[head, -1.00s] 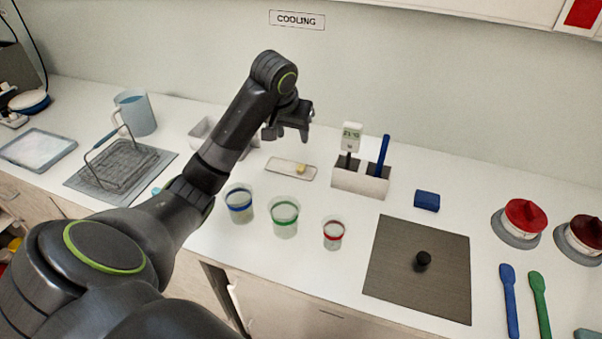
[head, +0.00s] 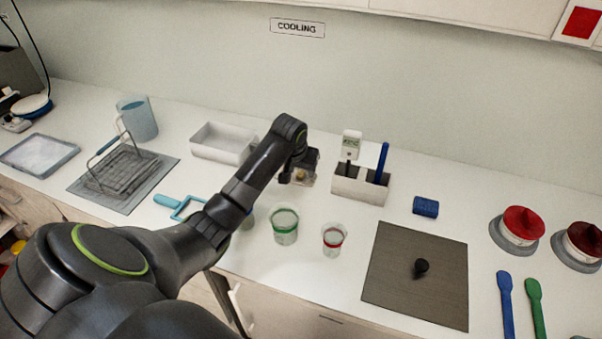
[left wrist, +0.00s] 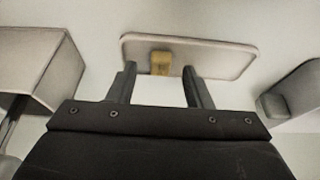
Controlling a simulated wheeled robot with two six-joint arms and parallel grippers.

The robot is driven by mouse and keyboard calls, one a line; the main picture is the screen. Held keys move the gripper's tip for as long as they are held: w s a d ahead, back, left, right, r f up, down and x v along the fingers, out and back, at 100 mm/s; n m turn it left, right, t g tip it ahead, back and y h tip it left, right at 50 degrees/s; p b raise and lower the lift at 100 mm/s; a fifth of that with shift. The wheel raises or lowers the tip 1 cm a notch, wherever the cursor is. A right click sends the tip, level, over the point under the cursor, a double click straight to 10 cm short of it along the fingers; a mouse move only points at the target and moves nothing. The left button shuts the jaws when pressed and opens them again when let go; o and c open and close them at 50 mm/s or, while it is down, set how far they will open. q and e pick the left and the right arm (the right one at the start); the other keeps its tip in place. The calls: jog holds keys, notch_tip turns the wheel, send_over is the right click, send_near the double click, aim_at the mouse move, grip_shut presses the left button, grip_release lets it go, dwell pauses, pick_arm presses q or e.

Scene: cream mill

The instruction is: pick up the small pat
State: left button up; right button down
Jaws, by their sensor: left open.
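In the left wrist view the pat appears between the fingertips, closer to the left one. No contact with the pat is visible. The arm and gripper hide most of the dish in the head view. My right gripper is not in view.
A white holder (head: 359,189) with a thermometer and blue pen-like tool stands just right of the gripper. A white bin (head: 223,150) is behind-left. Green-banded (head: 285,228) and red-banded (head: 333,240) cups stand in front. A dark mat (head: 415,275) lies front right.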

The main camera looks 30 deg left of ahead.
pick_arm(q)
jog(key=shift+w+f, duration=0.1)
jog(key=shift+f, duration=0.15)
grip_shut()
notch_tip(320, 180, up, 10)
jog(key=b, duration=0.1)
dwell(0.6)
jog(key=shift+a, duration=0.15)
